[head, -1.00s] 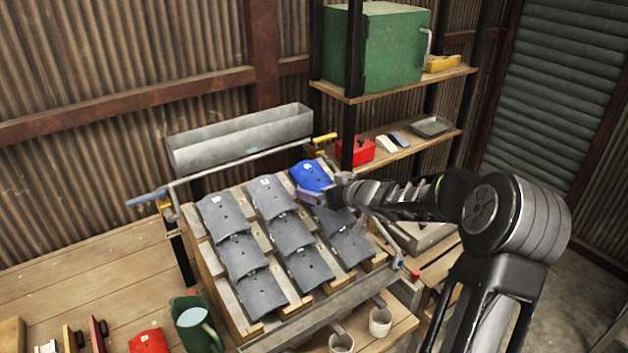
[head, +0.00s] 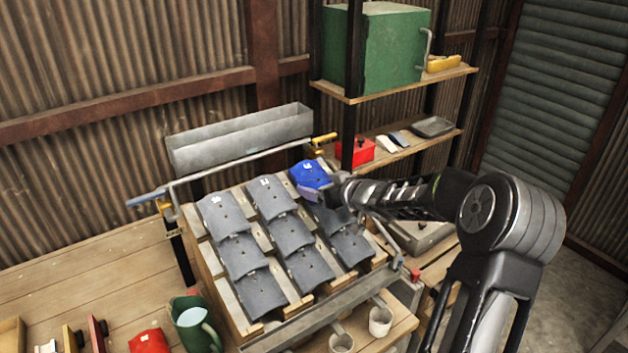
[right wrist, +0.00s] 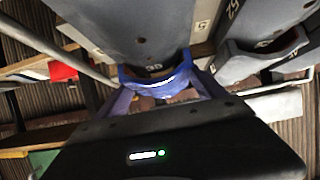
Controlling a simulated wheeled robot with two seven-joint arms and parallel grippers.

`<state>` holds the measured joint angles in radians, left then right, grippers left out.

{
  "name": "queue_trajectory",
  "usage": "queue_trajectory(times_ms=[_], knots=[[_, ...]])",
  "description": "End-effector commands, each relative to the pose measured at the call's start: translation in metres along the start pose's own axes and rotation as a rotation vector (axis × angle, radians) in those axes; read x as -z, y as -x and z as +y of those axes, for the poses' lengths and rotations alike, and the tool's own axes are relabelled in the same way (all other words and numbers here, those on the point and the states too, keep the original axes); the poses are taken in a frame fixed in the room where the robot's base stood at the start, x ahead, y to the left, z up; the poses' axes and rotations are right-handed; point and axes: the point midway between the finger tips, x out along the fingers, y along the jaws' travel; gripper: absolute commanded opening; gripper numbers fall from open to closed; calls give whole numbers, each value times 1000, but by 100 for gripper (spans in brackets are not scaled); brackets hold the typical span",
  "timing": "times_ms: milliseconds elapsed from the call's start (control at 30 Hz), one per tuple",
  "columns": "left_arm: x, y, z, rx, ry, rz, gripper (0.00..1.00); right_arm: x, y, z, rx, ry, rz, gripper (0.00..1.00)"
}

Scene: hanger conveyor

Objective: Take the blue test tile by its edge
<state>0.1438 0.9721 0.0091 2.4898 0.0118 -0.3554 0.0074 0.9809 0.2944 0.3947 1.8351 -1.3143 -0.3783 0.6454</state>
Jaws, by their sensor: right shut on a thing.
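The blue test tile (head: 307,173) lies at the top of the right column of the sloped tile rack, with a small white mark on it. My right gripper (head: 327,193) is at its lower edge and is shut on it. In the right wrist view the curved blue edge of the tile (right wrist: 156,79) sits between the two purplish fingers (right wrist: 162,92). A grey tile (right wrist: 140,30) lies close beyond the fingers there. My left gripper is not in view.
Several grey tiles (head: 270,198) fill the sloped rack. A metal trough (head: 240,140) stands behind it, and a shelf with a green box (head: 375,50) and a red box (head: 357,152) is behind right. A green jug (head: 195,325) and white cups (head: 380,320) stand in front.

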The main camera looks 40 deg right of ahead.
Motion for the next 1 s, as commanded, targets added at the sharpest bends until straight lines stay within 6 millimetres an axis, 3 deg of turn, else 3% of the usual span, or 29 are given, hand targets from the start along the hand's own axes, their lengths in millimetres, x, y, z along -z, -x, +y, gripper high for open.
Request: queue_trajectory(times_ms=[567, 833, 1000], knots=[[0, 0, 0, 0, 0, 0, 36, 0, 0, 0, 0, 0, 0, 29], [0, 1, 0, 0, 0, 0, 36, 3, 1, 0, 0, 1, 2, 29], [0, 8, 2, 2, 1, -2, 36, 20, 7, 0, 0, 3, 3, 29]])
